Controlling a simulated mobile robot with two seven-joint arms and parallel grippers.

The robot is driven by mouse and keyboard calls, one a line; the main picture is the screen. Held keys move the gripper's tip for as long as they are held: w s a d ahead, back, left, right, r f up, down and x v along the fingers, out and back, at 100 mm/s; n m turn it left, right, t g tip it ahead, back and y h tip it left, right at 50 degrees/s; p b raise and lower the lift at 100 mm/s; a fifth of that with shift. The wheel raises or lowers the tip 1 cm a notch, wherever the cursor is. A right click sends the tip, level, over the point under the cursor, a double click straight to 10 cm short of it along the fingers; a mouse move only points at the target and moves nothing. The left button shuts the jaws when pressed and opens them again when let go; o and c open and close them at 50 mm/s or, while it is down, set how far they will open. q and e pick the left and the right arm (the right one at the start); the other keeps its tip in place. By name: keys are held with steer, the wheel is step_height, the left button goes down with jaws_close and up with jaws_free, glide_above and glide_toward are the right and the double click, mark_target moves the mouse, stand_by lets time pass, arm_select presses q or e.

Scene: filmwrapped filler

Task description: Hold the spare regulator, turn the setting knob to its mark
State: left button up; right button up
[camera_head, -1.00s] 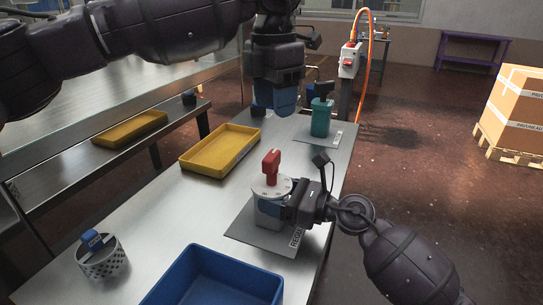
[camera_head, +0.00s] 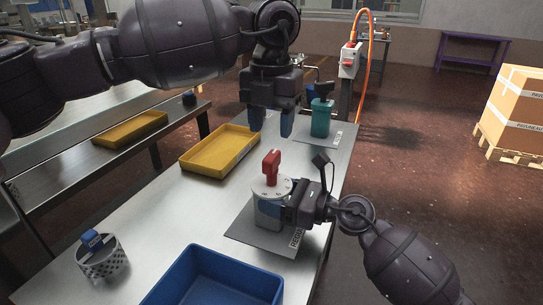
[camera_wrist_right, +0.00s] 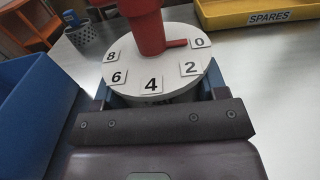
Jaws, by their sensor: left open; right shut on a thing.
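The regulator has a grey body (camera_head: 268,221), a white dial (camera_head: 258,187) and an upright red knob (camera_head: 271,166). It stands on a grey mat (camera_head: 243,236) with partly hidden lettering. In the right wrist view the dial (camera_wrist_right: 136,68) shows 0, 2, 4, 6 and 8, and the red knob's pointer (camera_wrist_right: 176,43) lies near the 0. No separate target mark can be made out. My right gripper (camera_head: 272,211) is shut on the regulator's body below the dial, from the right. My left gripper (camera_head: 270,127) is open and empty above the knob, fingers pointing down, apart from it.
A teal regulator-like unit (camera_head: 321,120) with a dark knob stands on another mat at the back. A yellow tray (camera_head: 219,151), a blue bin (camera_head: 217,277) and a perforated metal cup (camera_head: 104,262) holding a blue item share the table. Bare tabletop lies left of the regulator.

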mark_target(271, 155)
arm_select(q)
steer(key=shift+f, duration=3.6)
jaws_close()
